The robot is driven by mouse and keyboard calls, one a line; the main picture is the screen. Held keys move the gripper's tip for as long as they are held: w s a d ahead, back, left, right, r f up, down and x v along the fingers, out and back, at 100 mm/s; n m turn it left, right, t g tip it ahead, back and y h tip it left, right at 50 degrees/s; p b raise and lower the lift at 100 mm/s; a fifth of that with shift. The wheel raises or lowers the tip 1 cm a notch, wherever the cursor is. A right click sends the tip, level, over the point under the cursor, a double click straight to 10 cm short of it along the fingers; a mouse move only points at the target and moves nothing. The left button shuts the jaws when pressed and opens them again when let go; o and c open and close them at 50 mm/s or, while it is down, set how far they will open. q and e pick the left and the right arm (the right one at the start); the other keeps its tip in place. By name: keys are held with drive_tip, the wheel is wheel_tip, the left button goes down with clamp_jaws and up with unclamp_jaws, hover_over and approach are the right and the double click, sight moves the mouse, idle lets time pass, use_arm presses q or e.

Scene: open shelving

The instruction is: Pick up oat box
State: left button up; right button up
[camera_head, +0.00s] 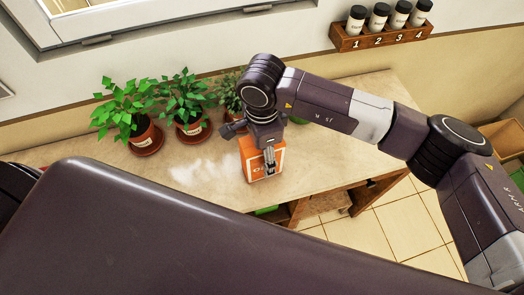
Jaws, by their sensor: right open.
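The oat box (264,165) is an orange carton with pale lettering on its front. It stands upright on the wooden counter near the front edge. My right arm reaches in from the right, and my right gripper (268,157) points down at the top of the box, overlapping it in the picture. The gripper is open. The upper part of the box is partly hidden behind the gripper and wrist. I cannot tell whether the fingers touch the box. My left gripper is not in view.
Several potted plants, including one at the left (144,137) and one beside it (192,126), stand along the back of the counter (330,160). A wall rack (379,39) holds several numbered jars. Open shelving is below the counter.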

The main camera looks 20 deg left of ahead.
drive_tip(key=shift+f, duration=0.55)
drive_tip(key=shift+a+r, duration=0.1)
clamp_jaws()
